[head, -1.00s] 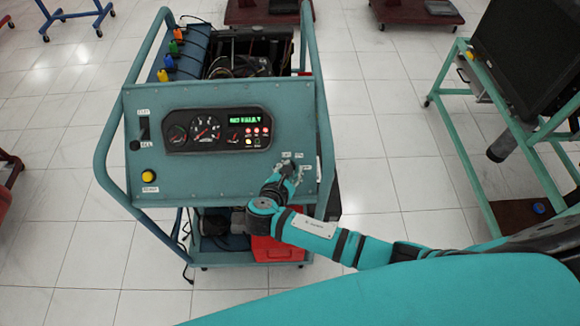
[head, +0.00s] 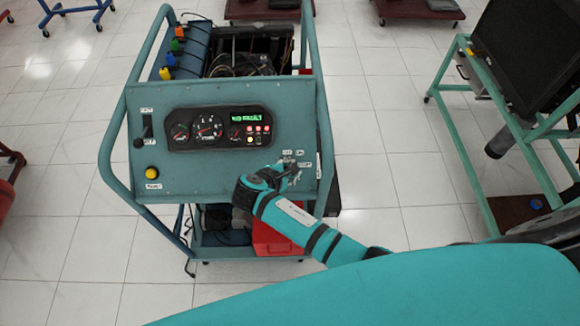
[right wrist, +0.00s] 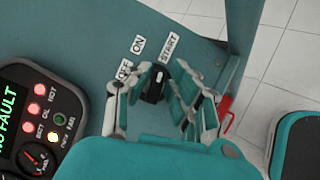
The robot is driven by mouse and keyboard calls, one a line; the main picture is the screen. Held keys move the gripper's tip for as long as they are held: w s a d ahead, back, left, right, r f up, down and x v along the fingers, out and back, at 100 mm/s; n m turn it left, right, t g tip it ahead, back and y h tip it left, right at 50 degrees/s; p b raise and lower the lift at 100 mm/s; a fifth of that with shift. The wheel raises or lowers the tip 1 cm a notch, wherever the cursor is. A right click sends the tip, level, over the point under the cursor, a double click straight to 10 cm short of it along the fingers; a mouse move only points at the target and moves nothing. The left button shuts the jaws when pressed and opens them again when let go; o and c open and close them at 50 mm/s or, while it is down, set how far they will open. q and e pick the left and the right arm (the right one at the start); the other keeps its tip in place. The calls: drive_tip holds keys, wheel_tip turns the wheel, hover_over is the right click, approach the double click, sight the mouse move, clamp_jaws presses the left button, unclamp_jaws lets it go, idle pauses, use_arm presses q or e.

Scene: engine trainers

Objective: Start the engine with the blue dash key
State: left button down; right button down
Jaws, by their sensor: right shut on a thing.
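The dash panel (head: 215,180) is a teal board on the front of a wheeled engine trainer. My right gripper (head: 290,172) is at its right side. In the right wrist view the gripper (right wrist: 157,92) is shut on a small black key (right wrist: 155,85) in the panel switch. The key looks black there, not blue. Its upper end points up between the ON label (right wrist: 138,44) and START label (right wrist: 168,46); the exact position is unclear. The OFF label (right wrist: 124,70) is partly hidden by a finger. My left gripper is not in view.
The gauge cluster (head: 220,128) has lit red lamps, a lit yellow lamp and a green display reading NO FAULT (right wrist: 8,118). A yellow button (head: 151,171) and black lever (head: 147,127) are at left. A red box (head: 275,238) sits below. Another trainer (head: 530,60) stands right.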

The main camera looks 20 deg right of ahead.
drive_tip(key=shift+w+r, duration=0.35)
drive_tip(key=shift+r, duration=0.1)
drive_tip(key=c, duration=1.4)
unclamp_jaws()
drive_tip(key=shift+o, duration=0.2)
drive_tip(key=shift+s+f, duration=0.1)
drive_tip(key=shift+f, duration=0.15)
drive_tip(key=v, duration=1.2)
drive_tip(key=shift+a+f, duration=0.1)
drive_tip(key=shift+f, duration=0.05)
